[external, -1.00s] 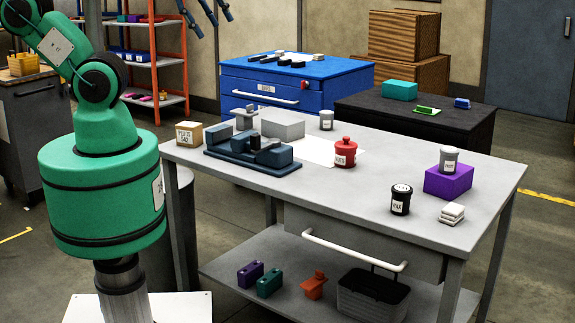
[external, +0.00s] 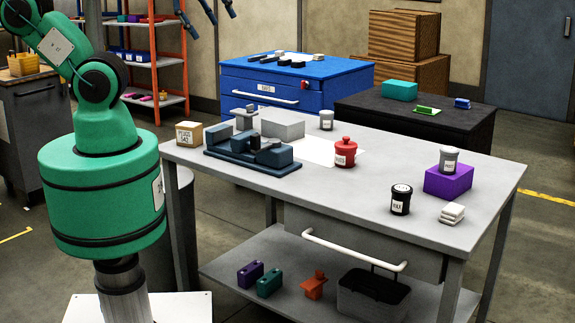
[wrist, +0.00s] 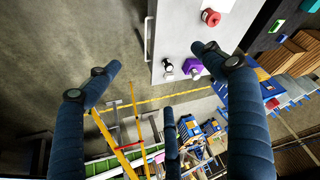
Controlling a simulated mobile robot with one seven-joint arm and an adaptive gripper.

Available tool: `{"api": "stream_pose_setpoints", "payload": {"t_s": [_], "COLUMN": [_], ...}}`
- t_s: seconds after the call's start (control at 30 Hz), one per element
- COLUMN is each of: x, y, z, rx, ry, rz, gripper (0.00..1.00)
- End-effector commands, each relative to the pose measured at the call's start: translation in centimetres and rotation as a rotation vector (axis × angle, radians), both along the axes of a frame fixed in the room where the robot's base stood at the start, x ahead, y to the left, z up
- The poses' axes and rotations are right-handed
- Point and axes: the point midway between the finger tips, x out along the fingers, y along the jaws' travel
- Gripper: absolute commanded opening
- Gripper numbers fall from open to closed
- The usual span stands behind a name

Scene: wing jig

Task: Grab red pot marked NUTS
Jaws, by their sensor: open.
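The red pot (external: 345,153) stands upright on the grey workbench, with a knobbed lid and a white label reading NUTS. It also shows near the top of the wrist view (wrist: 211,17), beyond the right-hand finger. My gripper (wrist: 157,60) has its thick dark blue fingers spread wide with nothing between them. In the external view, only the fingertips of my gripper (external: 207,12) show at the top edge, high above and left of the pot; the rest is out of frame.
On the workbench (external: 300,193) are a dark blue fixture (external: 235,160), a grey block (external: 282,125), a small grey pot (external: 326,120), a black pot (external: 401,200), and a purple block (external: 448,182) carrying a grey pot (external: 448,159). The bench front before the red pot is clear.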

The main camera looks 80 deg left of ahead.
Motion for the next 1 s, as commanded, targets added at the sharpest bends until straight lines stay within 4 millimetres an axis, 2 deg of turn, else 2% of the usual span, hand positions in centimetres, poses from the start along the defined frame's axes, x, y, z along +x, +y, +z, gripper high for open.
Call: {"api": "stream_pose_setpoints", "payload": {"t_s": [0.27, 0.47, 0.67, 1.0], "x": [0.2, 1.7, 5.3, 13.7], "y": [0.0, 0.4, 1.3, 4.0], "z": [0.0, 0.2, 0.3, -1.0], "rx": [0.001, 0.012, 0.035, 0.078], "ry": [0.002, 0.02, 0.059, 0.145], "rz": [0.0, -0.01, -0.035, -0.097], "gripper": [0.82, 0.82, 0.82, 0.82]}}
